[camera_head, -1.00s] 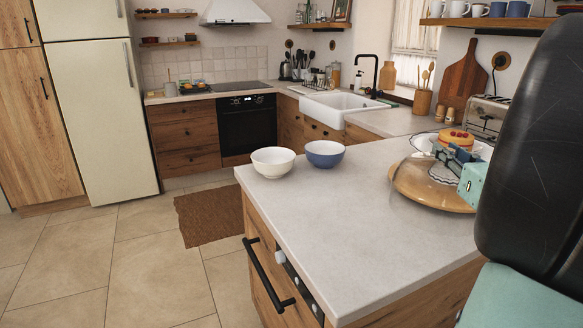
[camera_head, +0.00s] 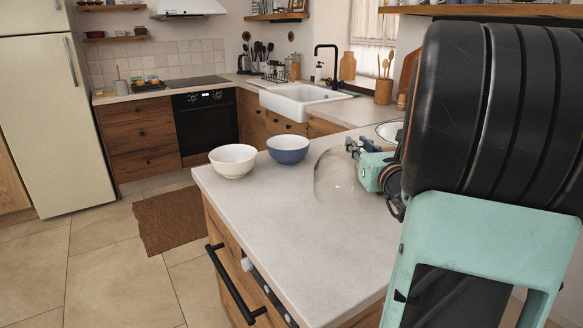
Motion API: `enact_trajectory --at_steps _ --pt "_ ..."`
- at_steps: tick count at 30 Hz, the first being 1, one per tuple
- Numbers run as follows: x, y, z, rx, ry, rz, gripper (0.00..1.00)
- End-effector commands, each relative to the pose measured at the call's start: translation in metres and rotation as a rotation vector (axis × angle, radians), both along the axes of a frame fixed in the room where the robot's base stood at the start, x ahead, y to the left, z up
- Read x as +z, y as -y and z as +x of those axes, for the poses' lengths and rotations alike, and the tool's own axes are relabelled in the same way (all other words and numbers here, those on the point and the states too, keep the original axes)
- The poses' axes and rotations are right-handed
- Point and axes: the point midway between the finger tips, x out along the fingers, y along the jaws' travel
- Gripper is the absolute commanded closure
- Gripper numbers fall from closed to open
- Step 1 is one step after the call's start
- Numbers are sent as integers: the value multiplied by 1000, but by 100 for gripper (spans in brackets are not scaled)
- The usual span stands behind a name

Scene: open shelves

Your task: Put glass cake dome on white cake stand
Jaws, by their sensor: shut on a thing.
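The clear glass cake dome (camera_head: 338,184) is in my gripper (camera_head: 356,147), over the right part of the island counter. My gripper is shut on the dome near its top. The dome is faint against the pale counter, and my arm covers its right side. I cannot tell whether its lower rim touches the counter. A small part of a white round rim, seemingly the white cake stand (camera_head: 387,132), shows behind my gripper. The rest of it, and the cake seen there earlier, are hidden by my gripper and arm.
A white bowl (camera_head: 233,161) and a blue bowl (camera_head: 288,149) stand left of the dome on the island counter (camera_head: 285,215). The front of the counter is clear. The sink (camera_head: 305,101) and a utensil holder (camera_head: 383,91) are behind. My arm blocks the right side.

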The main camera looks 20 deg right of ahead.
Motion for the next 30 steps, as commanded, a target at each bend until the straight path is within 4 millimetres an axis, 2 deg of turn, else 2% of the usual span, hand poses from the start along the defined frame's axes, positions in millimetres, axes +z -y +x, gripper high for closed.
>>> enact_trajectory --at_steps 1,6,11,19,30 --pt "-10 -3 7 3 3 1 100" --pt "-24 -7 20 1 5 -2 100" --pt "-30 -9 25 1 6 -2 100" --pt "-65 -10 29 0 4 -1 100" --pt "-69 -11 29 1 5 -3 100"
